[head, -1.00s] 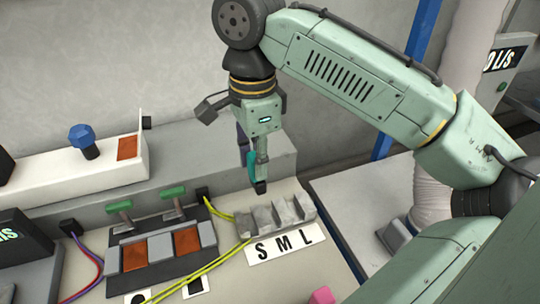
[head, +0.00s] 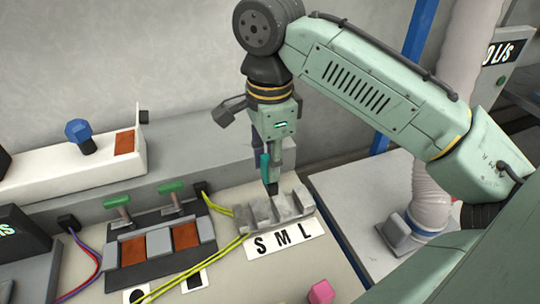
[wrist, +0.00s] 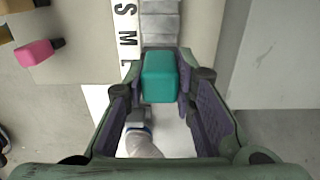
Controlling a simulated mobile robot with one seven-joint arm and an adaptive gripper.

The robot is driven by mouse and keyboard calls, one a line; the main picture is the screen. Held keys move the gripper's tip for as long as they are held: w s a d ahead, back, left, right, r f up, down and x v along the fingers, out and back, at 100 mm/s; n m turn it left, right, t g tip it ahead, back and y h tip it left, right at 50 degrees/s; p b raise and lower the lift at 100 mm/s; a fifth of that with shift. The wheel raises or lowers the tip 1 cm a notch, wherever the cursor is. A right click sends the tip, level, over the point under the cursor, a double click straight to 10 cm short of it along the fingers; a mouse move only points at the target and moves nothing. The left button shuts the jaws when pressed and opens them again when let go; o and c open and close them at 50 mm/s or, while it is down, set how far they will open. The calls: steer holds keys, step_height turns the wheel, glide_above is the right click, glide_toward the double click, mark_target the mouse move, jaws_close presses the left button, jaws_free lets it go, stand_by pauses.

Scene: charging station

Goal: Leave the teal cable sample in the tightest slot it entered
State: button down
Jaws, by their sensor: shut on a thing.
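The teal cable sample (wrist: 160,77) sits between the two pads of my gripper (wrist: 163,95) in the wrist view. My gripper (head: 270,188) is shut on it and points down. In the head view a teal strip of the sample (head: 265,166) shows beside the finger. The grey slotted block (head: 288,208) stands under the fingertips, behind a white label (head: 284,240) reading S, M, L. The fingertips are at the block's back edge, around its middle. I cannot tell whether the sample's lower end is above a slot or inside one.
A pink block (head: 320,292) lies in front of the label. A white unit with a blue knob (head: 79,131) stands at the back left.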

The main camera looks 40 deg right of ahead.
steer(key=shift+f+b, duration=1)
steer(key=shift+f, duration=1.1)
steer(key=shift+r+p, duration=0.1)
steer(key=shift+p, duration=0.7)
steer(key=shift+f+b, duration=1.3)
steer(key=shift+f, duration=1.05)
steer(key=c, duration=1.2)
jaws_free()
steer(key=shift+c, duration=0.2)
step_height(320, 180, up, 12)
steer(key=shift+r, duration=0.1)
